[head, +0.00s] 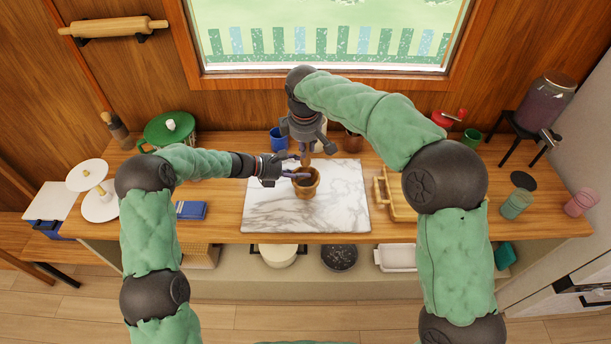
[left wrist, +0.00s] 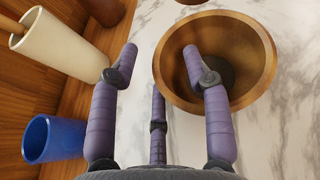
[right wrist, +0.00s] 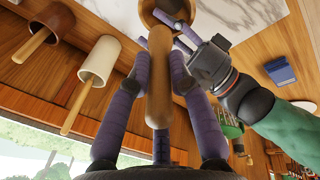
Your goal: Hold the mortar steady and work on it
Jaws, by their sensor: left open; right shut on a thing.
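The brown wooden mortar (head: 306,190) stands upright on the marble board (head: 262,212). My left gripper (head: 291,165) is open at the mortar's left side. In the left wrist view the left gripper (left wrist: 162,58) has one finger over the mortar's (left wrist: 268,62) opening and the other outside, so the rim lies between them. Contact cannot be told. My right gripper (right wrist: 160,65) is shut on the wooden pestle (right wrist: 158,100) and comes down from above. The pestle (head: 306,158) points down at the mortar. How deep its lower end reaches is hidden.
A blue cup (head: 277,139), a cream holder (left wrist: 62,45) and a brown pot (head: 352,142) stand behind the board. A wooden tray (head: 397,204) is to its right, a blue folded cloth (head: 191,210) to its left. The board's front part is bare.

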